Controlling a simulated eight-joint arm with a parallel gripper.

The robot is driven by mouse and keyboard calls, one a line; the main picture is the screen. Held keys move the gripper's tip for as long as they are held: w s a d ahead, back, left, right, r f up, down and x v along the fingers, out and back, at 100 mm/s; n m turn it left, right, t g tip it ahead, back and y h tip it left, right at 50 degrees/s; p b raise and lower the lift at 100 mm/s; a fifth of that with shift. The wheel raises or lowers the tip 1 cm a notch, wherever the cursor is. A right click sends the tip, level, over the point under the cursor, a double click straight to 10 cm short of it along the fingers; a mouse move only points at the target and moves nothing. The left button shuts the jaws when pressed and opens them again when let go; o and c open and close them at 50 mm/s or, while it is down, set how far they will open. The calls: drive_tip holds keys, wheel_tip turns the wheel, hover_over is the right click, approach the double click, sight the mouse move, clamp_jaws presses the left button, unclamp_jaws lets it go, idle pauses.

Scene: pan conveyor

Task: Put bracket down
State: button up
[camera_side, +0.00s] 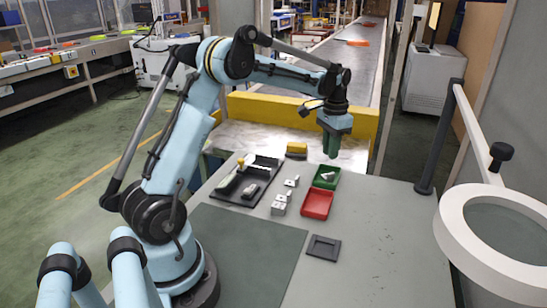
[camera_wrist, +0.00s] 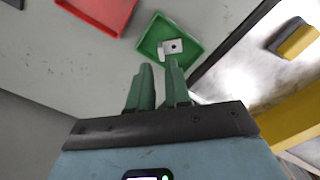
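A pale metal bracket (camera_wrist: 172,47) with a dark hole lies inside the green tray (camera_wrist: 150,44) in the wrist view. In the side view the bracket (camera_side: 327,175) shows small in the green tray (camera_side: 334,184).
A red tray (camera_side: 317,205) sits in front of the green tray. Metal blocks (camera_side: 279,206) and a black tool tray (camera_side: 232,197) are to the left. A dark square holder (camera_side: 323,248) lies nearer. A yellow-topped block (camera_side: 296,149) stands behind.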

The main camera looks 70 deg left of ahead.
drive_tip(key=s+d+r+t, duration=0.2)
drive_tip(key=s+d+r, duration=0.1)
drive_tip(key=d+r, duration=0.4)
drive_tip(key=s+d+f+t, duration=0.2)
drive_tip(key=s+d+t, duration=0.3)
drive_tip(key=s+d, duration=0.6)
drive_tip(key=shift+s+d, duration=0.35)
drive_tip(key=shift+s, duration=1.05)
